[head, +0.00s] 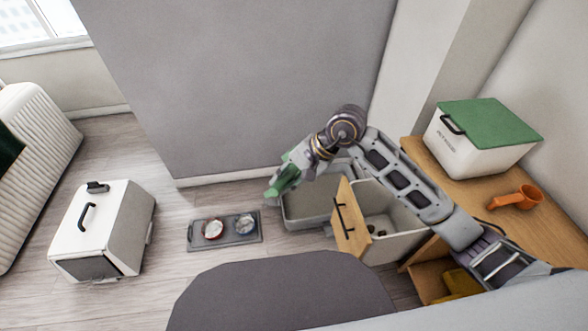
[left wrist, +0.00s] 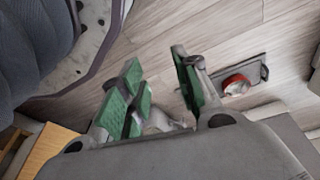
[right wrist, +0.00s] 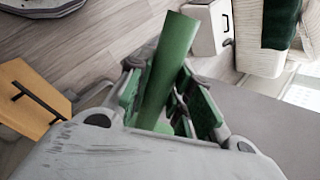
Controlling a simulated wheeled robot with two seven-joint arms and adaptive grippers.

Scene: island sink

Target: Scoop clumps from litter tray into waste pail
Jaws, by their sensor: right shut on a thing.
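My right gripper (head: 298,166) is shut on a green scoop (head: 283,182), held above the left end of the grey litter tray (head: 291,220). The scoop's long green part (right wrist: 168,62) shows between the fingers in the right wrist view; its far end is not clear. A light pail-like bin (head: 405,251) behind a wooden front with a black handle (head: 351,217) stands right of the tray. A few dark clumps (head: 381,232) lie inside it. I see no clumps in the tray; my arm hides part of it. My left gripper (left wrist: 157,85) is open and empty in the left wrist view.
A mat (head: 224,240) with two bowls lies left of the tray. A white box with a black handle (head: 98,228) stands farther left. The wooden counter at right bears a green-lidded pet food box (head: 480,152) and an orange scoop (head: 516,199). A grey wall rises behind the tray.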

